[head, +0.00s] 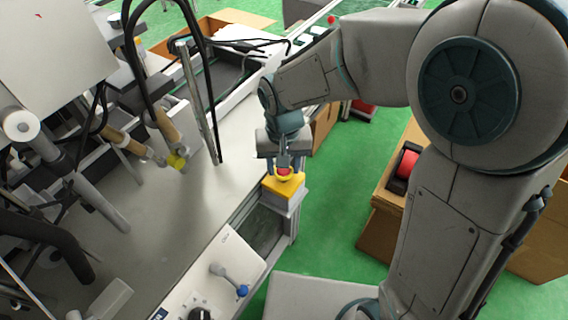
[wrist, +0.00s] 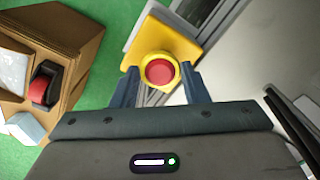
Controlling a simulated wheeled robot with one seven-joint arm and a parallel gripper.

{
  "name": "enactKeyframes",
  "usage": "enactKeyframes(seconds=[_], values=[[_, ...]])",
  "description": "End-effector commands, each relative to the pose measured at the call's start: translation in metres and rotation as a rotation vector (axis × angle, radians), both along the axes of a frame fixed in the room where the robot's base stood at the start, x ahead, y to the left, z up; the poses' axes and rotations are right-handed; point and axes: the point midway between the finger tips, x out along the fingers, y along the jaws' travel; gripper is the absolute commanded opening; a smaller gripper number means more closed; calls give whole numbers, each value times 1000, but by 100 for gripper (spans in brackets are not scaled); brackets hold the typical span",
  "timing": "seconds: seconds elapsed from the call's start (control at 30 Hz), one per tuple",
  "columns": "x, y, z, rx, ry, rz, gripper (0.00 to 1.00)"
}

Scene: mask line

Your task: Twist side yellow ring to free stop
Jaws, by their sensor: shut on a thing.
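A yellow ring (wrist: 174,61) surrounds a red button (wrist: 159,71) on a yellow-topped box (wrist: 190,47). In the head view the yellow-topped box (head: 283,187) stands at the corner of the machine table, with the red button (head: 284,171) on it. My gripper (wrist: 159,80) is shut on the yellow ring, one finger on each side of it. In the head view my gripper (head: 284,165) comes down onto the ring from above. The fingers partly hide the ring there.
A white panel (head: 212,277) with a blue-tipped lever (head: 242,290) lies nearer along the table edge. Machine posts and hoses fill the left. A cardboard box (wrist: 50,50) with a black and red roll (wrist: 43,85) stands on the green floor.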

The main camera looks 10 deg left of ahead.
Motion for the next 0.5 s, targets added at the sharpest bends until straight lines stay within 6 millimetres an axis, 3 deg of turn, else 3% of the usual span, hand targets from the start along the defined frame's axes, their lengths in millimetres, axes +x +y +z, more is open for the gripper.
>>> enactKeyframes(seconds=[0.23,0.27,0.33,0.5], values=[[-1,0,-1,-1,3,1,18],[-1,0,-1,-1,3,1,46],[-1,0,-1,-1,3,1,63],[0,0,-1,0,2,1,63]])
